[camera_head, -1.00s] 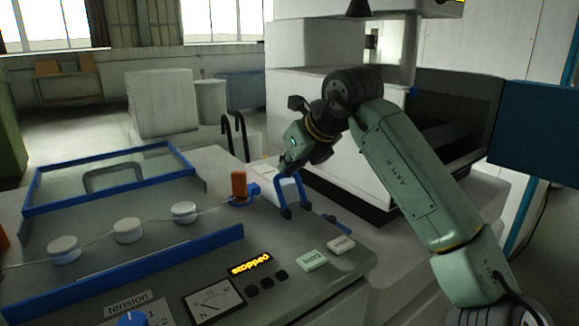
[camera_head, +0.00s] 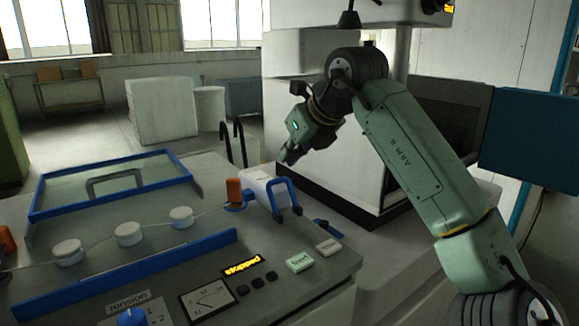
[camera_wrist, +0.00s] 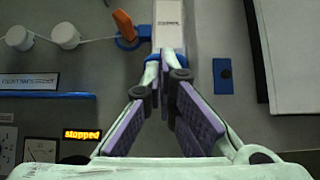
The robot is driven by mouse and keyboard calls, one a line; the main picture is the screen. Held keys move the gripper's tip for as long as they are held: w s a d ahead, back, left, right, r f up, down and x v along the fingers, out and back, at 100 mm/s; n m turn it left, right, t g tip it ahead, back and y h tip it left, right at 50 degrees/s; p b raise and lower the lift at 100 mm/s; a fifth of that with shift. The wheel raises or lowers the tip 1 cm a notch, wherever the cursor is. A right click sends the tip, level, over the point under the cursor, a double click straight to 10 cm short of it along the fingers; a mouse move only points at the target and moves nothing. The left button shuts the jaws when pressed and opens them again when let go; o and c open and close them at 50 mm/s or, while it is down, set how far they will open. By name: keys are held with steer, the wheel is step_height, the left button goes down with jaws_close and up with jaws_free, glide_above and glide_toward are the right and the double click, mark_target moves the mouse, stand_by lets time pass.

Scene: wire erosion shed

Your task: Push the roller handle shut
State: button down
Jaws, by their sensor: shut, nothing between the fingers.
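An orange upright lever (camera_head: 234,190) stands on a blue base beside a white block (camera_head: 262,184) with a blue U-shaped handle (camera_head: 290,196) on its right side. I cannot tell for certain which one is the roller handle. In the wrist view, the orange lever (camera_wrist: 124,24) leans from its blue ring, left of the white block (camera_wrist: 170,22). My gripper (camera_head: 288,160) is shut and empty, pointing down above the block and blue handle, apparently apart from them. In the wrist view my fingertips (camera_wrist: 166,62) cover most of the blue handle.
White rollers (camera_head: 128,234) carry a wire to the left of the lever. A blue-framed clear cover (camera_head: 112,184) lies behind them. The panel in front has a lit "stopped" display (camera_head: 243,265) and buttons (camera_head: 300,262). A large white machine (camera_head: 330,150) stands behind my arm.

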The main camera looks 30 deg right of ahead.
step_height(320, 180, up, 7)
steer(key=shift+w+r, duration=0.15)
steer(key=shift+w, duration=0.1)
stand_by(0.6)
